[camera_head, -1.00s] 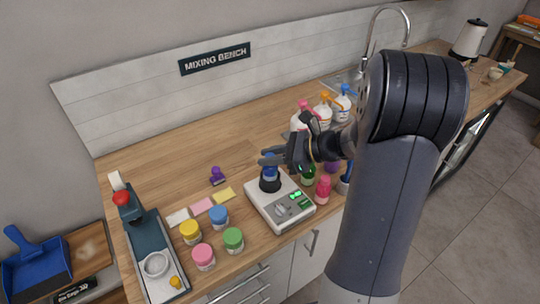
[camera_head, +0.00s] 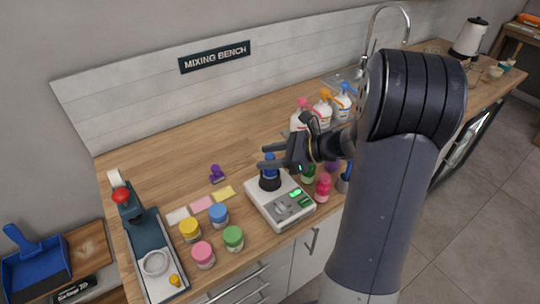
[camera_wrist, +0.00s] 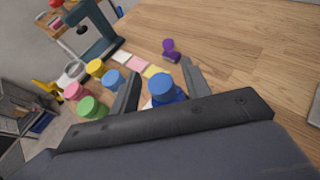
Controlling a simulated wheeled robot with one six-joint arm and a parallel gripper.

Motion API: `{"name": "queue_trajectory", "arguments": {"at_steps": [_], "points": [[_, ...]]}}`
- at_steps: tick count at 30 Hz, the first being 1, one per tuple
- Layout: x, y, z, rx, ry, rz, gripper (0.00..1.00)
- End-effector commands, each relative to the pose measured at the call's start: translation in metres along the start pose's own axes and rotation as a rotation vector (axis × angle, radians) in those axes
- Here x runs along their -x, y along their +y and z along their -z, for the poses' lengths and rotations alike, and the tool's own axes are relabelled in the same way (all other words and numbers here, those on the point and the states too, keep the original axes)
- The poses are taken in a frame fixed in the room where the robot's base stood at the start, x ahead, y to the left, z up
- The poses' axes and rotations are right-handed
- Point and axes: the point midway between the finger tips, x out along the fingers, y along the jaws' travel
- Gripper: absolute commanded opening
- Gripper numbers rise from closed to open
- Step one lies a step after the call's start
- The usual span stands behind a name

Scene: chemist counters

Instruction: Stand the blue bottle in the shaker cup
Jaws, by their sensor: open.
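The blue bottle (camera_head: 269,160) stands upright in the black shaker cup (camera_head: 270,183) on the white mixer with a green display (camera_head: 281,205). The bottle's upper part shows above the cup's rim; its lower part is hidden inside. My gripper (camera_head: 266,157) is open at the height of the bottle's top, reaching in from the right. In the wrist view the blue bottle (camera_wrist: 165,88) shows between the two spread fingers, with gaps at its sides. The cup is mostly hidden there.
Yellow, pink, blue and green jars (camera_head: 218,215) stand left of the mixer. A purple stamp (camera_head: 217,174) and coloured pads (camera_head: 201,206) lie behind them. Green and pink bottles (camera_head: 323,187) stand close on the right, under my arm. The counter behind the mixer is clear.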

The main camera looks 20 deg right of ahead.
Motion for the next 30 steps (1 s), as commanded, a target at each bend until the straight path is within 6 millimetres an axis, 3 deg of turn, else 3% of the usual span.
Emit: {"name": "queue_trajectory", "arguments": {"at_steps": [5, 21, 30], "points": [[0.008, -0.001, -0.007, 0.000, 0.000, 0.002, 0.45], [0.110, -0.001, -0.005, 0.001, 0.000, 0.004, 0.45], [0.123, 0.000, -0.006, 0.000, 0.000, 0.000, 0.45]]}}
